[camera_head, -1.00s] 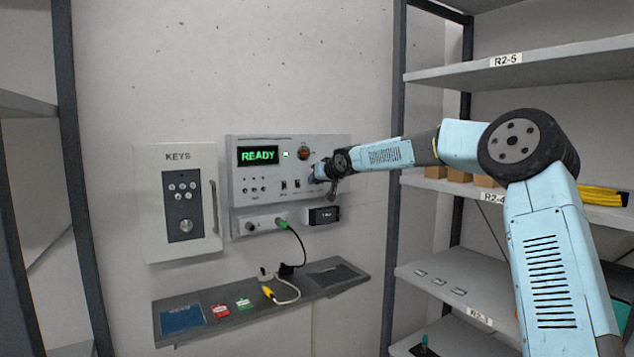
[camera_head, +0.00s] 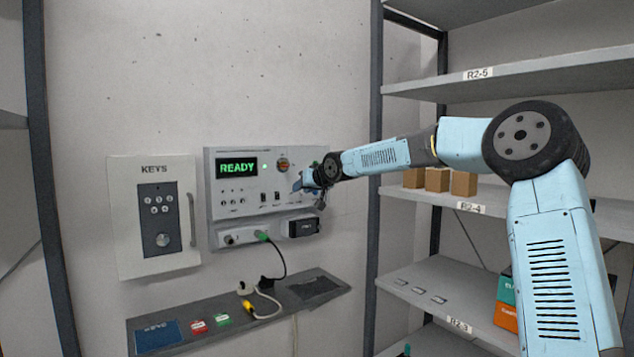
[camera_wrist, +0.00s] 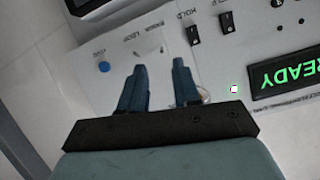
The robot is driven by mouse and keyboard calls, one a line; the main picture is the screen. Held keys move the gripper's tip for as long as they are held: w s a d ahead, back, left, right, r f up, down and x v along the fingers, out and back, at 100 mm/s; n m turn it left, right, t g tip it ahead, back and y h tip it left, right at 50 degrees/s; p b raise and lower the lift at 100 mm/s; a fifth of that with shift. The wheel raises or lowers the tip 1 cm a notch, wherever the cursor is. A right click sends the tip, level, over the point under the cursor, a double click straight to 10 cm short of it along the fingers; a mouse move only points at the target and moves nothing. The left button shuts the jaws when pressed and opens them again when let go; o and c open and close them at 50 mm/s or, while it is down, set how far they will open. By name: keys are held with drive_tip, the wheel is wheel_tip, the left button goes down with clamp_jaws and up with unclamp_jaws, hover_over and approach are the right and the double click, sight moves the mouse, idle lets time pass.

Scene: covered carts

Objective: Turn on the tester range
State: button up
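The tester (camera_head: 236,205) is a grey wall panel with a green READY display (camera_head: 237,168), an orange-red knob (camera_head: 283,165) and small switches. My gripper (camera_head: 300,184) is at the panel's right side, partly covering it. In the wrist view my gripper (camera_wrist: 160,68) shows two dark blue fingers apart, with nothing seen held between them. Two black rocker switches (camera_wrist: 192,35) lie beyond the fingertips, and a blue button (camera_wrist: 104,66) sits left of them. A pale, shiny round part (camera_wrist: 205,95) is partly hidden by the right finger. I cannot tell which control is the range.
A KEYS box (camera_head: 155,215) hangs left of the tester. Below is a narrow ledge (camera_head: 215,315) with a blue card, red and green tags and a yellow-ended cable (camera_head: 268,300). Shelves (camera_head: 450,200) with boxes stand at right, near my arm.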

drive_tip(key=v, duration=0.8)
drive_tip(key=shift+d, duration=0.15)
idle(0.4)
drive_tip(key=s+d+f+g+h, duration=0.15)
drive_tip(key=s+f+h, duration=0.35)
drive_tip(key=s+f, duration=0.5)
drive_tip(key=s+d+f+m+g, duration=0.1)
drive_tip(key=s+d, duration=0.5)
drive_tip(key=s, duration=0.7)
drive_tip(key=s+d+f+m+g+h, duration=0.1)
drive_tip(key=s+d+f+m, duration=0.1)
drive_tip(key=s+d, duration=0.5)
drive_tip(key=s+d+f+m+g+h, duration=0.1)
drive_tip(key=s+d, duration=0.6)
drive_tip(key=s, duration=1.2)
drive_tip(key=shift+s+f+m+g, duration=0.25)
drive_tip(key=shift+f+m+g, duration=0.05)
drive_tip(key=shift+g, duration=0.25)
drive_tip(key=shift+d, duration=0.1)
